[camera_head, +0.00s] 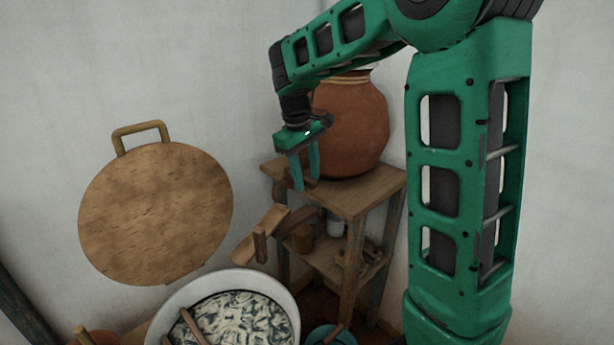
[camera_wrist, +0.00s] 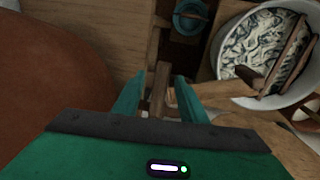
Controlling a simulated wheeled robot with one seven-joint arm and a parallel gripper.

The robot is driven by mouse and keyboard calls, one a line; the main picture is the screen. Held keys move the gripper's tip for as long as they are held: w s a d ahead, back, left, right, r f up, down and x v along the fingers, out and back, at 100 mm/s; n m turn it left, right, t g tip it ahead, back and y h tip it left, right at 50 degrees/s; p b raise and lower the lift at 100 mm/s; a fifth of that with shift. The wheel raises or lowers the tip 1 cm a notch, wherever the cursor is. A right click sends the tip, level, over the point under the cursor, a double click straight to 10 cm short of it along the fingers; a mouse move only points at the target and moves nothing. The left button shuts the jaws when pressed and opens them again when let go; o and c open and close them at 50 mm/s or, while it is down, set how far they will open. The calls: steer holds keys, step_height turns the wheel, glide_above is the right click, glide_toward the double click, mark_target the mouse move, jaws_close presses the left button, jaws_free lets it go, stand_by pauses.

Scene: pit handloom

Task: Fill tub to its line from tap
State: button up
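A white tub (camera_head: 176,301) stands low at the bottom of the head view, with a marbled white and dark surface inside and wooden sticks across it. It also shows at the upper right of the wrist view (camera_wrist: 229,72). I cannot make out its line. A brown clay pot (camera_head: 352,125) stands on a wooden stand; a small brown piece (camera_head: 281,184) at its foot may be the tap, partly hidden by my fingers. My gripper (camera_head: 304,184) points down in front of the pot, its teal fingers apart. In the wrist view a wooden bar (camera_wrist: 160,85) shows between the fingers; I cannot tell contact.
The wooden stand (camera_head: 352,199) has a lower shelf with small items. A wooden piece (camera_head: 262,228) juts out between stand and tub. A small teal bucket (camera_head: 330,336) is right of the tub.

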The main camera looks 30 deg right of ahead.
step_height(320, 180, up, 10)
steer(key=a, duration=0.2)
steer(key=shift+s+r, duration=0.25)
steer(key=shift+s, duration=0.05)
stand_by(0.6)
steer(key=s+d+f+m, duration=0.2)
steer(key=s+d+f, duration=0.1)
steer(key=s, duration=0.5)
steer(key=s+d+f+m+y, duration=0.1)
steer(key=s+d+f+m, duration=0.15)
steer(key=s, duration=0.45)
steer(key=s+d+f+m, duration=0.2)
steer(key=s+d+f, duration=0.15)
steer(key=s, duration=0.45)
steer(key=s+a+f+m+y, duration=0.1)
steer(key=s+a+f+m, duration=0.1)
steer(key=s+f, duration=0.4)
steer(key=s+m, duration=0.1)
steer(key=s, duration=0.2)
steer(key=shift+s+a+g, duration=0.2)
steer(key=shift+s+g, duration=0.1)
